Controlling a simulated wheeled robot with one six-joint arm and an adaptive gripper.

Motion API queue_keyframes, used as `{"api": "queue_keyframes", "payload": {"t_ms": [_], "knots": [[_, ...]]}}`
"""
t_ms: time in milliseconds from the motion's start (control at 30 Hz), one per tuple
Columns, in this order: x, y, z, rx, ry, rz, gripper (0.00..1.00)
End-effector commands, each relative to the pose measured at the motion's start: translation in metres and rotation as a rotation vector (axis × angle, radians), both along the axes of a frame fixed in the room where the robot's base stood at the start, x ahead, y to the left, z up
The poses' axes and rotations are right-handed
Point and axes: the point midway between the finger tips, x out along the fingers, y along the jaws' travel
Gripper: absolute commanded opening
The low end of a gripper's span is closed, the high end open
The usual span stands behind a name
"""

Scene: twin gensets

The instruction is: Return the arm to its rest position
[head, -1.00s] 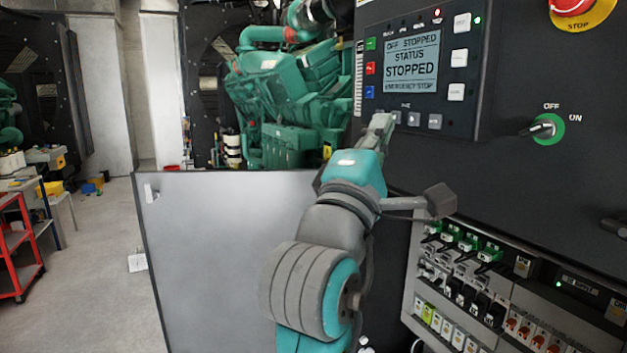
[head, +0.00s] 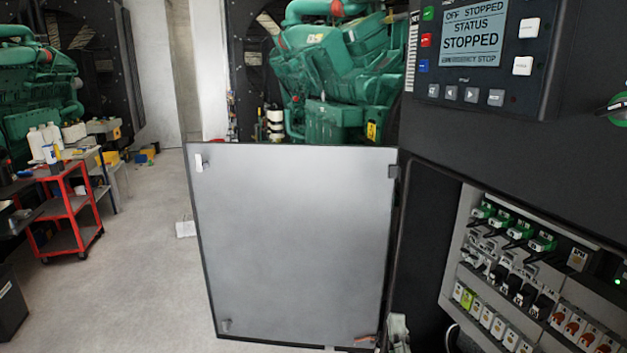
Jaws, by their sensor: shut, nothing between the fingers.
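My gripper (head: 398,332) shows only as a small grey-green tip at the bottom edge of the head view, just right of the open panel door's lower corner. It is shut and holds nothing. The rest of my arm is out of the picture. The control panel (head: 478,60) is at the upper right, and its screen (head: 473,36) reads OFF STOPPED, STATUS STOPPED and an emergency stop line. My gripper is well below it and apart from it.
The grey cabinet door (head: 295,240) stands open left of the cabinet. A breaker compartment (head: 510,270) lies open at the lower right. A green engine (head: 340,70) stands behind the door. A red cart (head: 65,215) is at the left.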

Motion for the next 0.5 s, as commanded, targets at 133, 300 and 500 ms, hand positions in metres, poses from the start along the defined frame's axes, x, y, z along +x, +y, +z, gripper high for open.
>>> {"api": "queue_keyframes", "payload": {"t_ms": [133, 300, 500], "knots": [[-0.030, -0.005, -0.053, 0.105, 0.066, 0.070, 0.00], [-0.070, -0.009, -0.103, 0.248, 0.134, 0.140, 0.00], [-0.124, -0.016, -0.151, 0.435, 0.211, 0.197, 0.00]]}}
